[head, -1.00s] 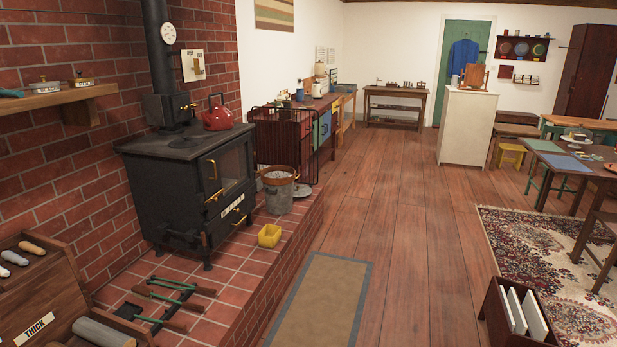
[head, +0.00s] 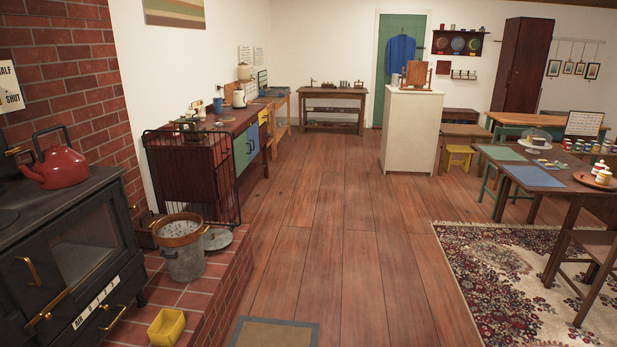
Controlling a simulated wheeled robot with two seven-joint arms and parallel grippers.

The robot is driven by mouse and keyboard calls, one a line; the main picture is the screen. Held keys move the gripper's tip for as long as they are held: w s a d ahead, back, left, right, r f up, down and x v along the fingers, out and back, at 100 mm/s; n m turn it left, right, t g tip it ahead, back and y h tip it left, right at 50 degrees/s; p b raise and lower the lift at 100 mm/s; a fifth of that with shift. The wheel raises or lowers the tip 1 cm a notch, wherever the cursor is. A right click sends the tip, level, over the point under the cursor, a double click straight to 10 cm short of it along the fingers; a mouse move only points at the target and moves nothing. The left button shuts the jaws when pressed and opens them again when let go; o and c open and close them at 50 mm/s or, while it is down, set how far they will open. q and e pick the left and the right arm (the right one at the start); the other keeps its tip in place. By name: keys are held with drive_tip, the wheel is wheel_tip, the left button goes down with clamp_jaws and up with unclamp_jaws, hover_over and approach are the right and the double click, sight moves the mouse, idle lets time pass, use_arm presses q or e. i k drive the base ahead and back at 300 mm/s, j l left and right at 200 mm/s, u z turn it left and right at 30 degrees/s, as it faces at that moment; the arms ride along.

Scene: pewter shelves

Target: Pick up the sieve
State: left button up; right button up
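A round, brown-rimmed piece with a speckled grey inside, which looks like the sieve (head: 177,241), sits on top of a grey metal bucket (head: 186,265). The bucket stands on the brick hearth at the lower left of the head view, just right of the black stove. A grey round lid (head: 217,239) lies on the hearth beside it. Neither of my grippers is in view.
The black stove (head: 75,245) with a red kettle (head: 56,165) fills the left edge. A yellow tub (head: 166,327) sits on the raised hearth, near its edge. A black fire guard (head: 192,178) stands behind the bucket.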

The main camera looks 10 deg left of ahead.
sight(181, 229)
drive_tip(key=i+u, duration=0.15)
drive_tip(key=i, duration=0.4)
drive_tip(key=i+l+u, duration=0.2)
drive_tip(key=i, duration=0.35)
drive_tip(key=i+l+u, duration=0.15)
drive_tip(key=i, duration=0.35)
